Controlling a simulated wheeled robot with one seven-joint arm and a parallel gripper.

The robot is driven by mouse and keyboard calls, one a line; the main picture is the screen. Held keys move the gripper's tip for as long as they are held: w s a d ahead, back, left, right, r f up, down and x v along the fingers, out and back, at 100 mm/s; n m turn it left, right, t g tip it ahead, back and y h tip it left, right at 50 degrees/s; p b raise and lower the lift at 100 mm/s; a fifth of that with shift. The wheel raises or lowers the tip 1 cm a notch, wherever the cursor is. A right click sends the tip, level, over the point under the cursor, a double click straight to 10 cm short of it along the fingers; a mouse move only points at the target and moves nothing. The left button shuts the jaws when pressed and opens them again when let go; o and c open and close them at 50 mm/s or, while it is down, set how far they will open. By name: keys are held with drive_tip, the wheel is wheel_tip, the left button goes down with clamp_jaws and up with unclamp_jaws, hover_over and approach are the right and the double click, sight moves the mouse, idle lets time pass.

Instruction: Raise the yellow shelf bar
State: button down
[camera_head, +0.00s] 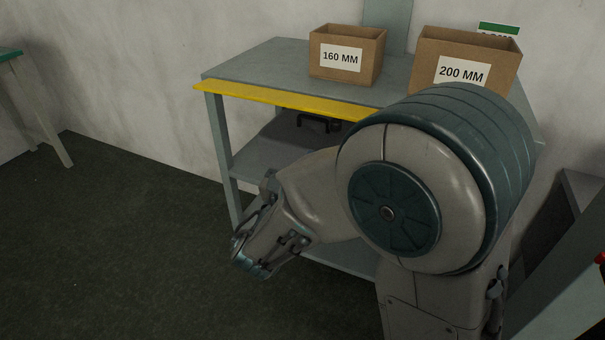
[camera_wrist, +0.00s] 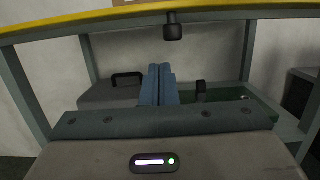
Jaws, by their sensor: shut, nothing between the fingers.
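The yellow shelf bar (camera_head: 285,97) runs along the front edge of the grey shelf top in the head view. Its right part is hidden behind my arm. In the wrist view the yellow bar (camera_wrist: 70,20) crosses the top of the picture, above my gripper's fingers. My gripper (camera_wrist: 159,84) is shut and empty, its two blue-grey fingers side by side, pointing into the space under the shelf top. In the head view my gripper (camera_head: 248,255) is in front of the shelf, lower than the bar and apart from it.
Boxes marked 160 MM (camera_head: 345,55) and 200 MM (camera_head: 465,58) stand on the shelf top. A grey case with a black handle (camera_wrist: 127,78) lies on the lower shelf. A dark knob (camera_wrist: 173,30) hangs below the bar.

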sight(337, 118)
drive_tip(key=w+d+r, duration=0.1)
drive_tip(key=w+r, duration=0.3)
drive_tip(key=r, duration=0.1)
drive_tip(key=shift+w+d+b, duration=0.25)
drive_tip(key=shift+d+b, duration=0.1)
drive_tip(key=shift+r, duration=0.1)
drive_tip(key=shift+r+g+p, duration=0.2)
drive_tip(key=shift+g+p, duration=0.1)
drive_tip(key=shift+p, duration=0.65)
